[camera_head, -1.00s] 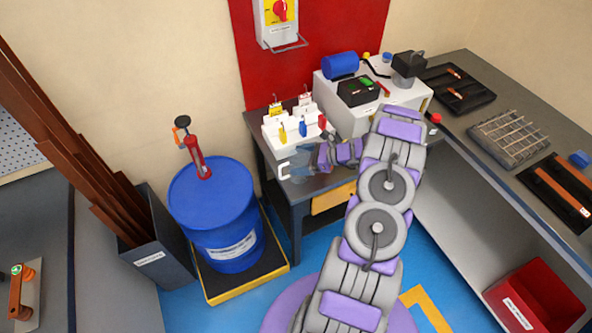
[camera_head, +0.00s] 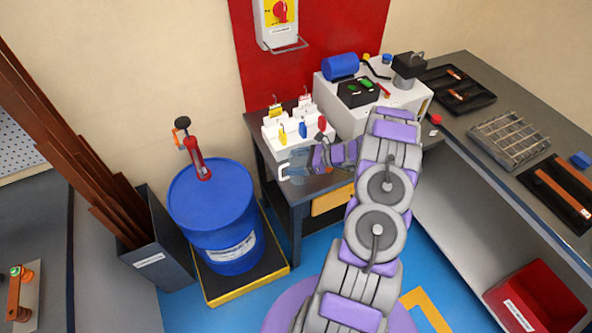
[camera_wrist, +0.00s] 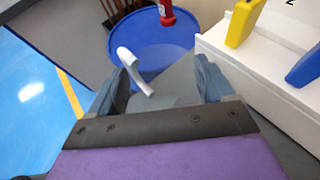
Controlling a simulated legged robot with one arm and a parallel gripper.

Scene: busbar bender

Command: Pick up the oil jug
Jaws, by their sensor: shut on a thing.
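The oil jug shows in the wrist view as a grey body (camera_wrist: 172,84) with a white curved handle (camera_wrist: 133,66) on its left side. In the head view its white handle (camera_head: 284,172) sticks out at the front left corner of the dark bench, and the rest is mostly hidden by my fingers. My gripper (camera_head: 298,164) comes in from the right at the bench corner. Its two blue-grey fingers, also in the wrist view (camera_wrist: 165,80), are on either side of the jug body and shut on it. Whether the jug's base touches the bench cannot be told.
A white rack (camera_head: 290,128) with coloured tags stands right behind the jug. A white machine (camera_head: 385,108) is to its right.

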